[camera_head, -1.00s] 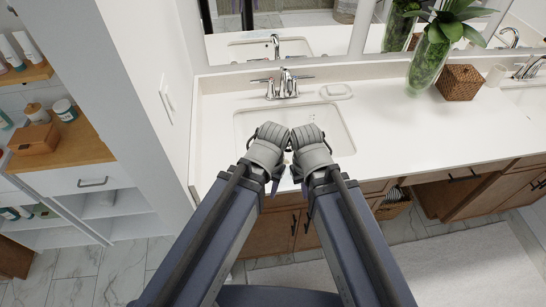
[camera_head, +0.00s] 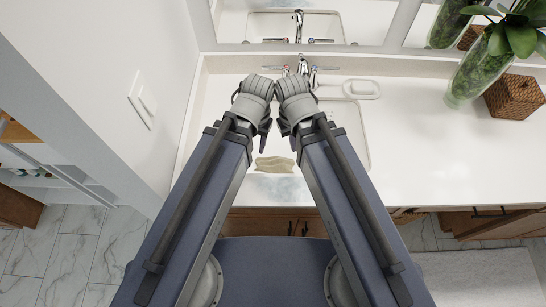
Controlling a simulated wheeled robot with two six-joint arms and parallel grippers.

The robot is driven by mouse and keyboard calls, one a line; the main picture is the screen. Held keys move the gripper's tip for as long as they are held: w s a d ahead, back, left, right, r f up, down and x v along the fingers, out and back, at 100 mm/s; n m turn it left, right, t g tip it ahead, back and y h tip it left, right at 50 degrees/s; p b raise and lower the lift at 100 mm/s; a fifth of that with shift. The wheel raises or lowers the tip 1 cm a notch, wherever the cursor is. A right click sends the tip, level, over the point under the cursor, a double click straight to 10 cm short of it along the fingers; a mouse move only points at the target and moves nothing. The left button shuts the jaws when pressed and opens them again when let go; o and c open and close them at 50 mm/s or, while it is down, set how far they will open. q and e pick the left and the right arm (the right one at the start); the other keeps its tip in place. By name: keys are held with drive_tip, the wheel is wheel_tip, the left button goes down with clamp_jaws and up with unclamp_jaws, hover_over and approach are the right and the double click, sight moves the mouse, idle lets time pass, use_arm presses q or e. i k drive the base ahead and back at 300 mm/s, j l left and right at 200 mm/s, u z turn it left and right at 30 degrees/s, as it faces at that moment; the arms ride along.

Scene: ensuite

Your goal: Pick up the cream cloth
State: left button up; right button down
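The cream cloth (camera_head: 275,166) lies crumpled on the white countertop near its front edge, between my two forearms. My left gripper (camera_head: 264,138) is just above and behind the cloth in the picture, and my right gripper (camera_head: 291,138) is beside it on the right. Both gripper wrists are close together over the sink area. Small dark fingers show below the grey wrists, but their opening is hidden. Neither gripper visibly holds the cloth.
The sink basin (camera_head: 352,125) is partly hidden behind my arms, with a chrome faucet (camera_head: 303,70) behind. A soap dish (camera_head: 360,88) sits right of it. A bluish-grey smudge (camera_head: 275,187) is on the counter. A plant vase (camera_head: 480,70) and woven box (camera_head: 514,97) stand right.

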sight(279, 165)
drive_tip(key=k, duration=0.6)
drive_tip(key=k+l+u, duration=0.1)
drive_tip(key=u, duration=1.55)
drive_tip(key=k+l, duration=0.8)
drive_tip(key=k, duration=0.05)
